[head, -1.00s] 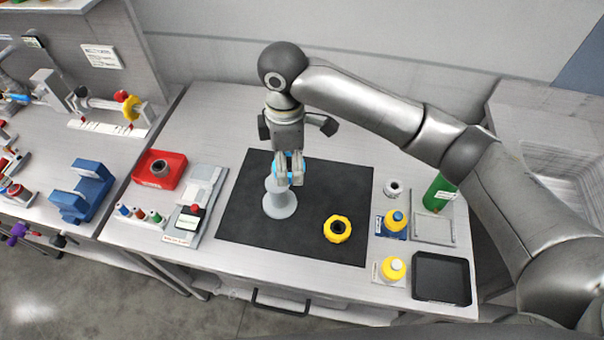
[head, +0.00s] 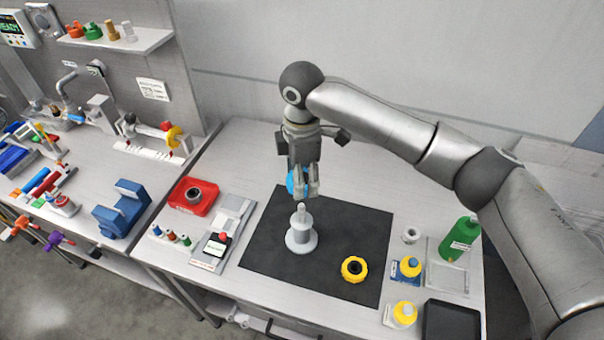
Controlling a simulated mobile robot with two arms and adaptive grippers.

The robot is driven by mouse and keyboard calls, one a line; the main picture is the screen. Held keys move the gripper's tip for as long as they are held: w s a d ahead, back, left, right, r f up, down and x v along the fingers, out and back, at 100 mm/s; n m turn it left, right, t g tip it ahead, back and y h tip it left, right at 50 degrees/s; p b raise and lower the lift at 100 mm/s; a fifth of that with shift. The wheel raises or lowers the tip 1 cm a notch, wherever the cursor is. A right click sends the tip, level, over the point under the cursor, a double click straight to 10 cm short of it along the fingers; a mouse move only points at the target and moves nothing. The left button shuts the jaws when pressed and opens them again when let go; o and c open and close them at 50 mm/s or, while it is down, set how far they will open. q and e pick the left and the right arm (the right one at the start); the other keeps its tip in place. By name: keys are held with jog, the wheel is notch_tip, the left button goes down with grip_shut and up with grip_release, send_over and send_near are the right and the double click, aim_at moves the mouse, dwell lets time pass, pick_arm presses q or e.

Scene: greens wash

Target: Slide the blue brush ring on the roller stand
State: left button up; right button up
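My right gripper (head: 306,192) points down over the back part of the black mat and is shut on the blue brush ring (head: 293,183). The ring is partly hidden behind the fingers. The grey roller stand (head: 300,238) stands upright on the mat, its thin post bare. In the picture the fingertips are just above the post's tip, and the ring is apart from the stand. I cannot tell exactly how well the ring is centred over the post. My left gripper is not in view.
A yellow ring (head: 354,269) lies on the black mat (head: 262,258), right of the stand. A red tray (head: 182,204) and blue holder (head: 122,212) are at left.

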jog(key=shift+s+f, duration=0.1)
jog(key=shift+f, duration=0.85)
pick_arm(q)
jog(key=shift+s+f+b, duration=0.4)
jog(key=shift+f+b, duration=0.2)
jog(key=shift+b, duration=0.15)
pick_arm(e)
jog(key=shift+f, duration=1.95)
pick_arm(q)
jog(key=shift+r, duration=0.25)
pick_arm(e)
jog(key=shift+r, duration=0.1)
pick_arm(q)
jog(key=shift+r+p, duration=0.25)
jog(key=shift+p, duration=0.25)
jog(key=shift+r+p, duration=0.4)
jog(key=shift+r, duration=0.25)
